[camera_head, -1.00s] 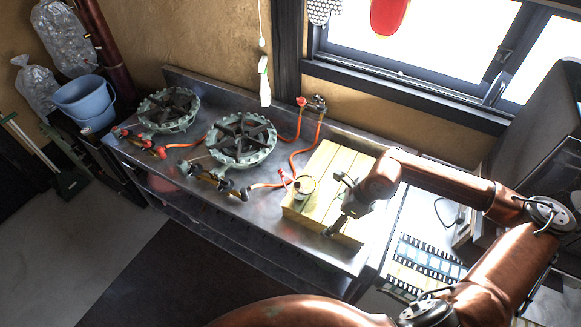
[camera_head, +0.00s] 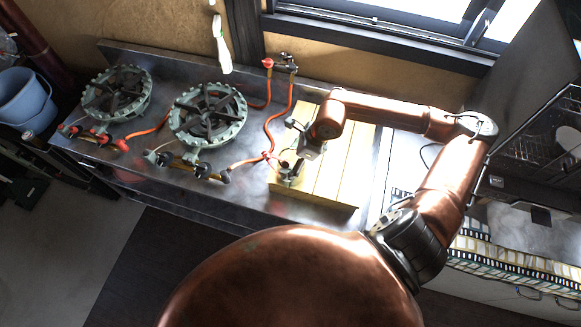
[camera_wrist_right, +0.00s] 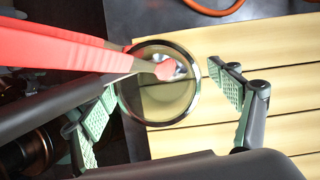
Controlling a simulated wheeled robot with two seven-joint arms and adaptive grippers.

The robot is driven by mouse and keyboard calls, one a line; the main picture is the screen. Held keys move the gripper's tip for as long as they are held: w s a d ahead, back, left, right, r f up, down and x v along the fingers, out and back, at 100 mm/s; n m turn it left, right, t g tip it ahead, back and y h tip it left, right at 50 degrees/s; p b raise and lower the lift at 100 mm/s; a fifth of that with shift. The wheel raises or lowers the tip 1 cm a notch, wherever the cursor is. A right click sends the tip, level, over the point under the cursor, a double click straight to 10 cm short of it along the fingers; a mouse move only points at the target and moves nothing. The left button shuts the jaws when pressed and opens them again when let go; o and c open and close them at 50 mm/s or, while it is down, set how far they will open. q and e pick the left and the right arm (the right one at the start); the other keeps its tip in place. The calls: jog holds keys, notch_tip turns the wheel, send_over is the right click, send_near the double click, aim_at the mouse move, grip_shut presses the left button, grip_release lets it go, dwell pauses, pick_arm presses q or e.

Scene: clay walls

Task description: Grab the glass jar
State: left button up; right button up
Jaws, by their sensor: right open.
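The glass jar (camera_wrist_right: 168,103) shows from above in the right wrist view, a round clear vessel with a shiny rim. Red-handled utensils (camera_wrist_right: 60,48) reach over its mouth from the left; their metal end appears inside it. My right gripper (camera_wrist_right: 165,97) is open, with one green padded finger on either side of the jar. A gap shows between the right finger and the rim. In the head view my right gripper (camera_head: 291,170) is over the left edge of the wooden board (camera_head: 335,182) and largely hides the jar. My left gripper is not in view.
Two gas burners (camera_head: 208,115) stand on the metal counter (camera_head: 255,198) to the left. A red hose (camera_head: 268,130) runs close behind and left of the gripper. The right part of the board is clear. A dish rack (camera_head: 545,135) is at the far right.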

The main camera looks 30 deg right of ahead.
jog(key=shift+x, duration=1.25)
jog(key=shift+s, duration=0.1)
jog(key=shift+c, duration=0.5)
jog(key=c, duration=1.4)
jog(key=shift+c, duration=0.6)
jog(key=shift+r, duration=0.1)
